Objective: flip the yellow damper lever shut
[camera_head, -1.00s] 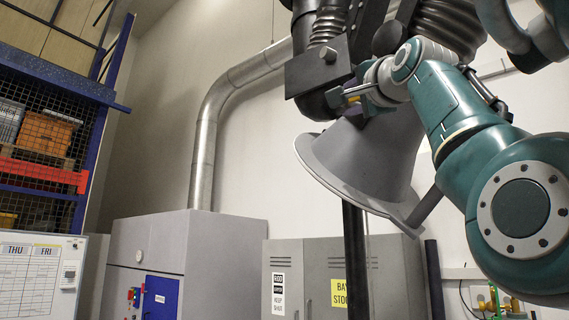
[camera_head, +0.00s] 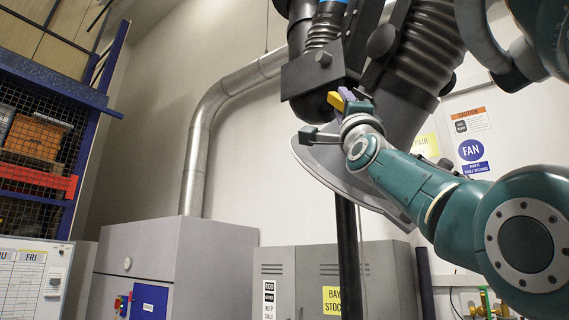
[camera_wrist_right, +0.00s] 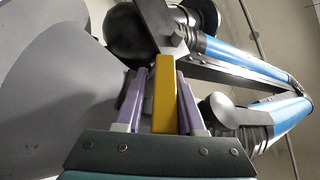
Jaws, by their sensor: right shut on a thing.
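The yellow damper lever (camera_head: 336,101) sticks out beside the dark duct collar above the grey extraction hood (camera_head: 345,178). In the right wrist view the yellow lever (camera_wrist_right: 164,95) stands between the two purple fingers of my right gripper (camera_wrist_right: 162,100). My right gripper (camera_head: 345,98) is shut on the lever, its arm reaching up from the lower right. The lever's pivot end is hidden behind the fingers and collar. My left gripper is in neither current view.
A dark flat plate (camera_head: 312,75) and ribbed hose (camera_head: 425,55) sit close above the gripper. A black post (camera_head: 347,255) stands below the hood. Grey cabinets (camera_head: 385,280) and a grey machine housing (camera_head: 175,255) stand behind. Open air lies left of the hood.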

